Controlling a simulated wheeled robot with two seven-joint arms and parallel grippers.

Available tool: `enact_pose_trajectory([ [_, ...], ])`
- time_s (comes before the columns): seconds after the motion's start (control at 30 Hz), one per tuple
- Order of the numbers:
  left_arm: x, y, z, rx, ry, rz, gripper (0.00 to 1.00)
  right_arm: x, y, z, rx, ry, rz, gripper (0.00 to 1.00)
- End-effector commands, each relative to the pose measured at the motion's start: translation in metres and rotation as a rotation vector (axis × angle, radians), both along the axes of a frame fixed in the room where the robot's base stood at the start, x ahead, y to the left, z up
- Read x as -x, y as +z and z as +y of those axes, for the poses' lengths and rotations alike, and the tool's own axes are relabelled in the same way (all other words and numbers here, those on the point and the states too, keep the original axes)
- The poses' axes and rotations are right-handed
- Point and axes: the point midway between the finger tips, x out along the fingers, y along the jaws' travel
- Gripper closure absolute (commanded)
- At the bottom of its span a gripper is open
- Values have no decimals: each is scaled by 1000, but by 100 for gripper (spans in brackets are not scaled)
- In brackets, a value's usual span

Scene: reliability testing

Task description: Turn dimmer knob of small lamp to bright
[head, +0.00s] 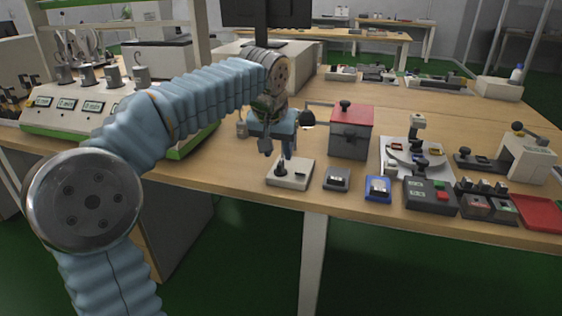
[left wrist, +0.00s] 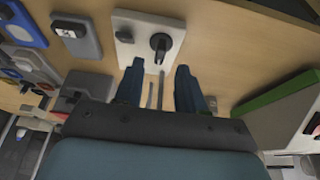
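A small white base plate (head: 298,174) lies near the table's front edge. A dark upright knob (head: 281,167) stands on its left part. A dark rounded lamp head (head: 307,117) shows behind my gripper, with a pale patch at its lower edge. Its link to the plate is hidden. My left gripper (head: 277,150) points down, open, just above the knob. In the left wrist view the white plate (left wrist: 128,47) and black knob (left wrist: 160,42) lie just beyond the parted fingertips (left wrist: 160,67). Thin grey rods show between the fingers. My right gripper is not in view.
A grey switch box (head: 336,180) and a blue one (head: 378,189) stand to the right. A red-topped box (head: 351,132) is behind them. A large console (head: 75,112) with several displays is at left. Bare table lies left of the plate.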

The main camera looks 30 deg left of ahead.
Motion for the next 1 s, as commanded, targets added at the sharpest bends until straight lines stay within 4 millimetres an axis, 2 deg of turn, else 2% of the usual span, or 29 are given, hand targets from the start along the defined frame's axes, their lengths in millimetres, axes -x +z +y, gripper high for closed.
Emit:
enact_pose_trajectory([
  [0.03, -3, -10, 1, 0, 0, 3, 61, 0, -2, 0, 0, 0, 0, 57],
  [0.2, -13, -32, 3, -1, 0, 1, 61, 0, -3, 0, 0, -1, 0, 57],
  [0.37, -16, -39, 4, 0, 0, 0, 61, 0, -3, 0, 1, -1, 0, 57],
  [0.6, -16, -40, 4, 0, 0, 0, 61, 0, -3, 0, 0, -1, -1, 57],
  [0.87, -16, -40, 4, 1, 0, 0, 99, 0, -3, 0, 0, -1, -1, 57],
  [1.0, -16, -40, 4, 1, 0, 0, 100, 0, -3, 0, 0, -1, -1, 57],
])
